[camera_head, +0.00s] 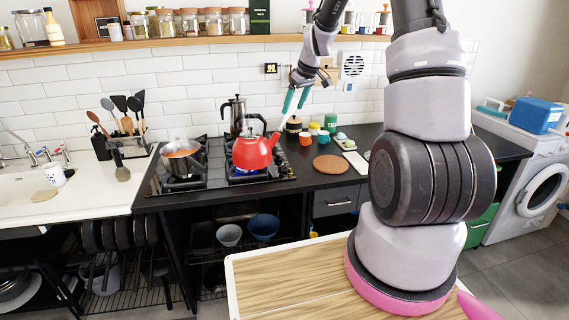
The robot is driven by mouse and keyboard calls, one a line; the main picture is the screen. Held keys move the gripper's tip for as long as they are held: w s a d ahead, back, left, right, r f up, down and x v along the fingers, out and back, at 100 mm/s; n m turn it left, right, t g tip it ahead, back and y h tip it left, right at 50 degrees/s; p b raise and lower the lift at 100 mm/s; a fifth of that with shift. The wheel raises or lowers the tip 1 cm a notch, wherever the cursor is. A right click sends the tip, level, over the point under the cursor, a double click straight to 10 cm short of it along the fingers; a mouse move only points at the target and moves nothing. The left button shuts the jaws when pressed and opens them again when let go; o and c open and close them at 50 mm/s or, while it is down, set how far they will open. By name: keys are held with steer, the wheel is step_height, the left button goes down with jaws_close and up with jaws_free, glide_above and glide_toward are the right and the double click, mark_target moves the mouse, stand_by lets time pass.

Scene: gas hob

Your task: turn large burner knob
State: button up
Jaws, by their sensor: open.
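The black gas hob (217,184) is set into the dark counter and shows in the head view left of centre. A blue flame shows under the red kettle (253,152) on its right side. The burner knobs are too small to make out clearly, so I cannot tell the large burner's knob or its position. My gripper (295,103) points down with its two teal fingers apart and nothing between them. In the picture it shows above and right of the kettle, against the tiled wall, apart from the hob.
Right of the hob are a round cork mat (330,164), small cups and a green tea tin (330,122). A wooden shelf with jars runs above.

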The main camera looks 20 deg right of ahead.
mark_target(283, 164)
steer(key=w+f+n, duration=0.1)
steer(key=w+f, duration=0.2)
steer(key=f, duration=0.6)
steer(key=w+f, duration=0.3)
steer(key=f, duration=0.6)
steer(key=w+a+f+n+y, duration=0.1)
steer(key=w+f, duration=0.2)
steer(key=f, duration=0.6)
steer(key=shift+f+n+g, duration=0.1)
steer(key=shift+n+g, duration=0.2)
steer(key=shift+c, duration=0.3)
jaws_close()
steer(key=shift+s, duration=0.1)
